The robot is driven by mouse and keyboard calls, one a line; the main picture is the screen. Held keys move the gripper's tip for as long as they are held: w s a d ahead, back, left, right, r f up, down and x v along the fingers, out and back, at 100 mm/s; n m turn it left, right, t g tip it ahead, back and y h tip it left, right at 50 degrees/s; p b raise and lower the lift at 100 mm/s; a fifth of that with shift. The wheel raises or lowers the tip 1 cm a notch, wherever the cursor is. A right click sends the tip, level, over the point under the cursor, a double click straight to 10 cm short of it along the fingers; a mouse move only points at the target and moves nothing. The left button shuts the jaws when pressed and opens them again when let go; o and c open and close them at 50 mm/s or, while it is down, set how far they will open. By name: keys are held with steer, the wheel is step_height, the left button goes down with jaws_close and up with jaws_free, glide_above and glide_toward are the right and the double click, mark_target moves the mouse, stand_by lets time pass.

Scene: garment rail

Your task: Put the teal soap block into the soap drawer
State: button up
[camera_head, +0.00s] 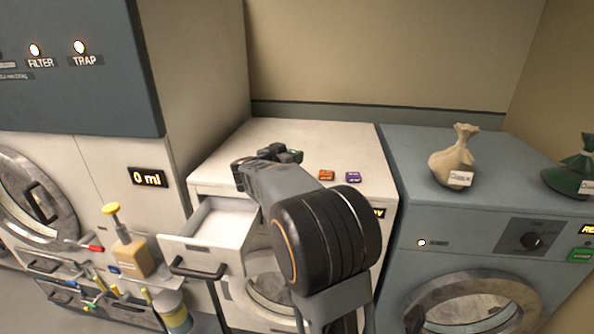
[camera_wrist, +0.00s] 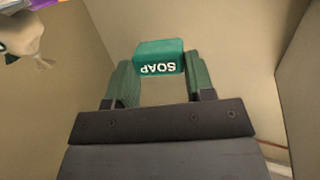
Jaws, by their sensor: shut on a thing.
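The teal soap block (camera_wrist: 158,52), with the word SOAP upside down on it, sits between the two green fingers of my gripper (camera_wrist: 160,76) in the wrist view. My gripper (camera_head: 268,157) is shut on it, and in the head view it is over the top of the white washer (camera_head: 318,143), behind the drawer. The block itself is hard to make out there. The soap drawer (camera_head: 222,216) is pulled out from the white washer's front, to the left of my arm. Its white inside is partly visible and looks empty; my arm hides its right edge.
An orange block (camera_head: 327,175) and a purple block (camera_head: 353,177) lie on the white washer, right of my gripper. A cream sack (camera_head: 454,162) and a green sack (camera_head: 573,171) stand on the blue machine. A yellow-topped pump bottle (camera_head: 130,255) is left of the drawer.

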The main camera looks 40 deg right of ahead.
steer(key=d+f, duration=0.2)
steer(key=f, duration=0.1)
steer(key=shift+w+d+f, duration=0.25)
steer(key=shift+w+d, duration=0.1)
steer(key=shift+w, duration=0.05)
steer(key=f, duration=0.1)
steer(key=f+p, duration=0.1)
steer(key=shift+w+d+f, duration=0.1)
steer(key=shift+d+f, duration=0.2)
steer(key=shift+f, duration=0.35)
steer(key=shift+f, duration=0.15)
steer(key=o, duration=0.9)
steer(key=shift+f+b, duration=0.15)
steer(key=shift+b, duration=0.45)
